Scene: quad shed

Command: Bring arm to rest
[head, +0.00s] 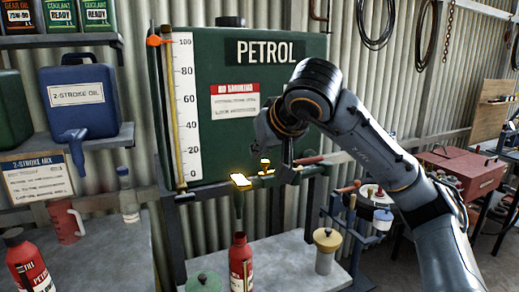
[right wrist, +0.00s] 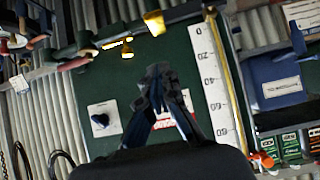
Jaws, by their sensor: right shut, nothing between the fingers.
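My right arm comes in from the right in the head view and bends down in front of the green petrol tank (head: 350,60). My right gripper (head: 286,168) is near the tank's lower edge, close to a brass tap (head: 265,165) and a red lever (head: 308,160). In the right wrist view, the gripper (right wrist: 157,75) has its fingers together with nothing between them, over the green tank face (right wrist: 140,70). A red petrol bottle (head: 241,265) stands below the tank outlet. My left gripper is not in view.
A scale (head: 184,110) runs up the tank's left side. A blue 2-stroke oil can (head: 80,100) stands on the left shelf. A cream-topped container (head: 326,250) and a green lid (head: 205,282) are on the bench below. A red toolbox (head: 460,165) is at the right.

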